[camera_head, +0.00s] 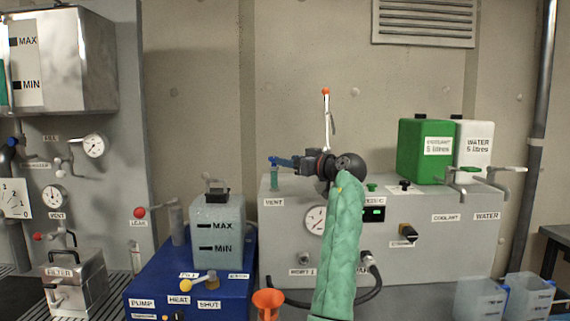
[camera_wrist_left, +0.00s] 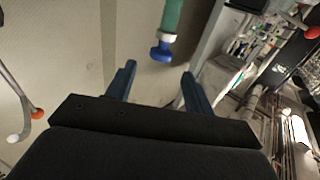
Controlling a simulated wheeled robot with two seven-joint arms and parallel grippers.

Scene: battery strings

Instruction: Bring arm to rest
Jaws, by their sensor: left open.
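My left gripper (camera_head: 283,162) is raised in front of the grey cabinet's top, pointing left; its arm has a green padded sleeve. In the left wrist view its two blue fingers (camera_wrist_left: 158,70) stand apart with nothing held between them. A green tube with a blue knob (camera_wrist_left: 160,52) shows just beyond the fingertips there. This looks like the green vent fitting (camera_head: 274,181) at the cabinet's top left in the head view. I cannot tell whether a finger touches it. My right gripper is not in view.
The grey cabinet (camera_head: 440,234) carries a green canister (camera_head: 424,151) and a white water canister (camera_head: 475,146). A blue pump unit (camera_head: 190,275) with a grey tank (camera_head: 217,229) stands left of it. An orange funnel (camera_head: 267,302) and clear jugs (camera_head: 480,299) are in front.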

